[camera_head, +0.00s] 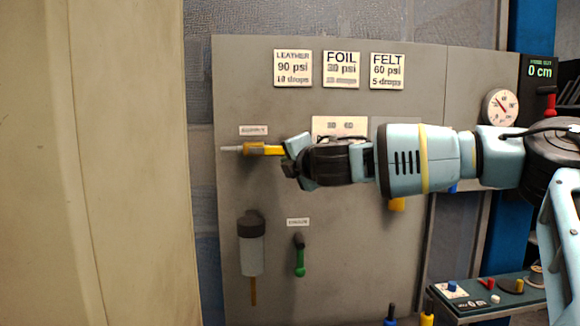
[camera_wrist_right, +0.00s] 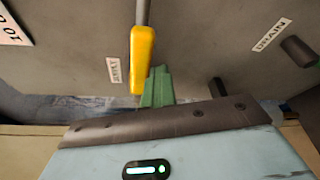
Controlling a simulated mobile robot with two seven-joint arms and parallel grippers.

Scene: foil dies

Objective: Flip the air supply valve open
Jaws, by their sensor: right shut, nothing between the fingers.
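The air supply valve's yellow handle (camera_head: 263,150) is on the grey panel at the left, under a small label (camera_head: 253,130). It lies level, with a thin grey stem to its left. My right gripper (camera_head: 289,158) is just to the right of the handle's end. In the right wrist view the yellow handle (camera_wrist_right: 143,55) hangs down to the green fingertips (camera_wrist_right: 157,87), which are shut together and empty. The handle's tip is very close to the fingers; I cannot tell whether they touch. My left gripper is out of view.
Below are a dark-topped filter bowl (camera_head: 251,250) and a green-handled drain valve (camera_head: 299,257). A pressure gauge (camera_head: 501,106) is at the upper right. Setting cards (camera_head: 341,69) line the panel top. A pale wall (camera_head: 95,160) fills the left side.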

